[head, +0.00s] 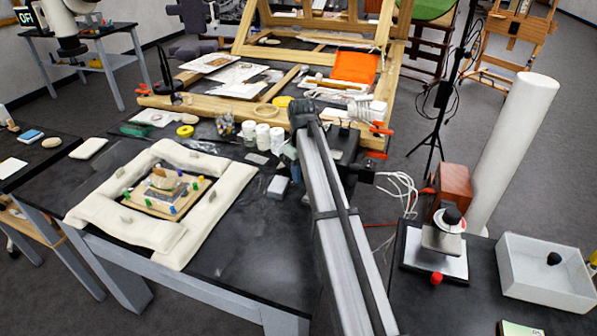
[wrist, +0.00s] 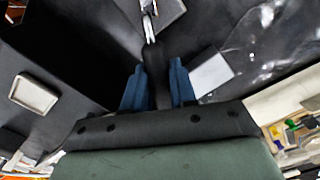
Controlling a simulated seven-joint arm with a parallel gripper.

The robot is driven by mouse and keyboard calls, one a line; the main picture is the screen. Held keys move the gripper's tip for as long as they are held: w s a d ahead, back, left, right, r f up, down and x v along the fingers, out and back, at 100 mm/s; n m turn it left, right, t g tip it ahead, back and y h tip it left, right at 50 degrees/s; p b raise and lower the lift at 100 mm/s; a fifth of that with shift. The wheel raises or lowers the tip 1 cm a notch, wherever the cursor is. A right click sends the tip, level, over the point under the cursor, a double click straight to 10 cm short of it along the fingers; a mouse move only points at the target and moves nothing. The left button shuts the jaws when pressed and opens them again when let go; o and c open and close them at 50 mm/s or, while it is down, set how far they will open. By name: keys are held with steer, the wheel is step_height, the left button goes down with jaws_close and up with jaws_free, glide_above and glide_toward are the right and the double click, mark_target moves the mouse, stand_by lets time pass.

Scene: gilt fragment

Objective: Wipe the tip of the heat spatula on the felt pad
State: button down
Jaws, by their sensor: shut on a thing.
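My gripper (wrist: 157,66) has blue fingers shut on the black handle of the heat spatula (wrist: 153,52) in the wrist view. The spatula's bright metal end (wrist: 149,29) points away from the fingers, to the top of the picture. Its tip overlaps a grey block (wrist: 171,11), which looks like the felt pad and is cut by the top edge. I cannot tell whether the tip touches it. In the head view, what seems the same pad (head: 277,187) lies on the black table, just below my gripper (head: 286,165). The spatula is too small to make out there.
A gilt fragment (head: 163,187) lies inside a cream padded border (head: 87,209) at the left. A pale card (wrist: 211,74) and clear film (wrist: 255,48) lie near the gripper. White jars (head: 263,136) stand behind it. The front table (head: 235,270) is largely bare.

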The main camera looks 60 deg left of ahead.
steer(key=shift+w+d, duration=0.15)
steer(key=shift+w+d, duration=0.55)
steer(key=shift+d, duration=0.05)
steer(key=shift+a, duration=0.1)
stand_by(0.3)
steer(key=shift+s+a, duration=0.65)
steer(key=shift+s, duration=0.05)
steer(key=shift+s+a, duration=0.1)
steer(key=shift+a, duration=0.05)
steer(key=shift+s+a, duration=0.55)
steer(key=shift+a, duration=0.05)
steer(key=shift+w+d, duration=0.1)
steer(key=shift+w+d, duration=0.6)
steer(key=shift+d, duration=0.05)
steer(key=shift+w+d, duration=0.1)
steer(key=shift+d, duration=0.05)
stand_by(0.3)
